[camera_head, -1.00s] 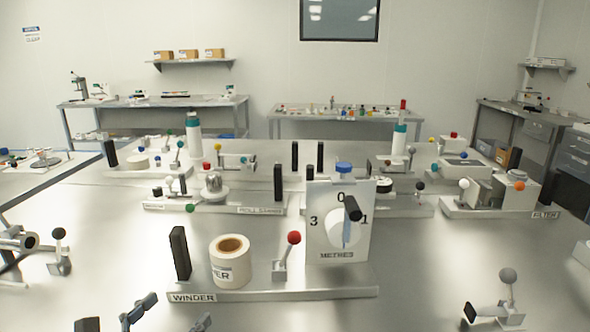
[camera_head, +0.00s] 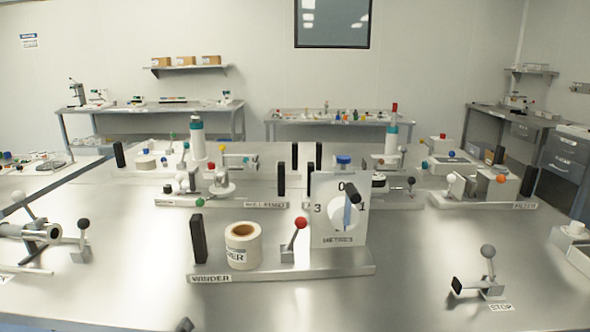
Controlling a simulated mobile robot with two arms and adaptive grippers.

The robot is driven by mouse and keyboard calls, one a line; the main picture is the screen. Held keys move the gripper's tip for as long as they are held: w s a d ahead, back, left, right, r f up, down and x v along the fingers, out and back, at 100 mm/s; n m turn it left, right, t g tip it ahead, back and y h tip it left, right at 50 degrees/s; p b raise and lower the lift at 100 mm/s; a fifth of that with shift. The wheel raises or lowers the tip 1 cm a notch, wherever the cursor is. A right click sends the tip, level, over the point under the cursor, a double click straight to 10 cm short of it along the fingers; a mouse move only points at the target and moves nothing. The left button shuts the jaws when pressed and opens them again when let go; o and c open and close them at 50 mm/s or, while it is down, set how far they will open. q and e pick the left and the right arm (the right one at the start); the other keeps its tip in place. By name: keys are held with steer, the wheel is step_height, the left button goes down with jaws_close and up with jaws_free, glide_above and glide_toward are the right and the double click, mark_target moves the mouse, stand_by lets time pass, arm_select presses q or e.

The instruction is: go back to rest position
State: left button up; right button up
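A small dark tip (camera_head: 185,325) at the bottom edge looks like part of my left gripper. The rest of it is cut off, so I cannot tell whether it is open or shut. It is in front of the winder station (camera_head: 290,270), apart from it. My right gripper is not in view.
The winder base carries a black post (camera_head: 198,240), a paper roll (camera_head: 243,246), a red-knobbed lever (camera_head: 295,240) and a dial panel (camera_head: 325,225). A grey-knobbed stop lever (camera_head: 488,265) stands at right. The metal table's front (camera_head: 400,300) is mostly clear.

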arm_select(q)
steer(key=s+a+f+n+g+y, duration=0.2)
steer(key=s+f+n+g+y, duration=0.35)
steer(key=f+n, duration=1)
steer(key=s+d+f+n+g+h, duration=0.2)
steer(key=s+f+n+g, duration=0.2)
steer(key=s+n, duration=0.35)
steer(key=s+d+f+n+g+h, duration=0.1)
steer(key=s+d+f+n+g, duration=0.1)
steer(key=s+f+n+g, duration=0.5)
steer(key=s+f+m+t+p, duration=0.1)
steer(key=s+f+t+p, duration=0.15)
steer(key=f, duration=1.95)
steer(key=s+a+f+g+p, duration=0.1)
steer(key=s+a+f, duration=0.1)
steer(key=s+f, duration=1.1)
steer(key=s, duration=0.4)
steer(key=shift+a+f+g, duration=0.3)
steer(key=shift+a, duration=0.1)
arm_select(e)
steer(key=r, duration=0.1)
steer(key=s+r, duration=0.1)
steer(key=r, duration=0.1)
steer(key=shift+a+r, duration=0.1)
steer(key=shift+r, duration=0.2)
